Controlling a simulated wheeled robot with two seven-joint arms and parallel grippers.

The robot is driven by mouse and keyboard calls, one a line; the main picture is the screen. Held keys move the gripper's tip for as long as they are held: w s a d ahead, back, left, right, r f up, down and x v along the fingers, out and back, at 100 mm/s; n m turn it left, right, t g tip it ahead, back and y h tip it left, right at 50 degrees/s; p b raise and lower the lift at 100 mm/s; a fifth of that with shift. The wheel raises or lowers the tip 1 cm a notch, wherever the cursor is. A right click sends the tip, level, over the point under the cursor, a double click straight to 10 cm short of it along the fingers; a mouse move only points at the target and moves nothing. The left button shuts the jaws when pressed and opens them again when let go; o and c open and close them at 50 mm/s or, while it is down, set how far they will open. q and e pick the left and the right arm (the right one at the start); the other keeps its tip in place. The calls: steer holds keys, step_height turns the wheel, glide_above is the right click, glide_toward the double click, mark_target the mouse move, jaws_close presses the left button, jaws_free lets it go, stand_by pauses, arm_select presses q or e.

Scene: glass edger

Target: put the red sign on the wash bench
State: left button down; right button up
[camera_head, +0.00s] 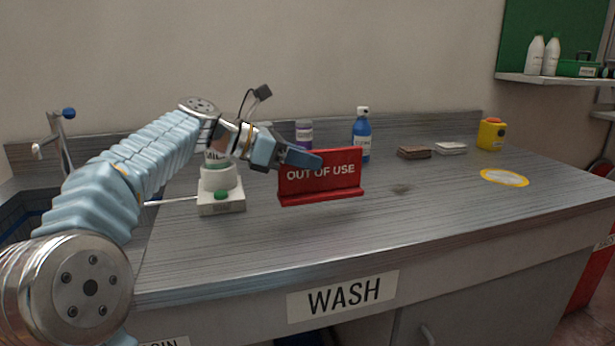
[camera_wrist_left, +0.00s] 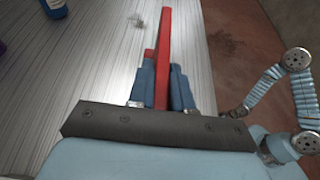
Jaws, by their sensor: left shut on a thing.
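The red sign (camera_head: 325,185) reads "OUT OF USE" and stands upright on a red foot, over the middle of the wash bench (camera_head: 250,258). My left gripper (camera_head: 310,158) is shut on the sign's upper left part. In the left wrist view the sign (camera_wrist_left: 163,50) shows as a thin red edge between the blue fingers. I cannot tell whether the sign's foot touches the bench top or hangs just above it. The bench front carries a "WASH" label (camera_head: 343,297). My right gripper is not in the head view.
A white dispenser with a green button (camera_head: 221,195) stands left of the sign. Behind are a purple-labelled bottle (camera_head: 304,134), a blue bottle (camera_head: 362,135), brown pads (camera_head: 414,152), white pads (camera_head: 451,148) and a yellow container (camera_head: 491,134). A yellow-ringed disc (camera_head: 504,177) lies right. The front middle is clear.

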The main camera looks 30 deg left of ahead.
mark_target(308, 191)
arm_select(q)
steer(key=f, duration=0.3)
steer(key=shift+w, duration=0.4)
steer(key=shift+d+f, duration=0.1)
steer(key=shift+f, duration=0.35)
steer(key=shift+f, duration=0.1)
steer(key=c, duration=1)
jaws_free()
steer(key=shift+c, duration=0.2)
steer(key=shift+r, duration=0.2)
steer(key=v, duration=1.2)
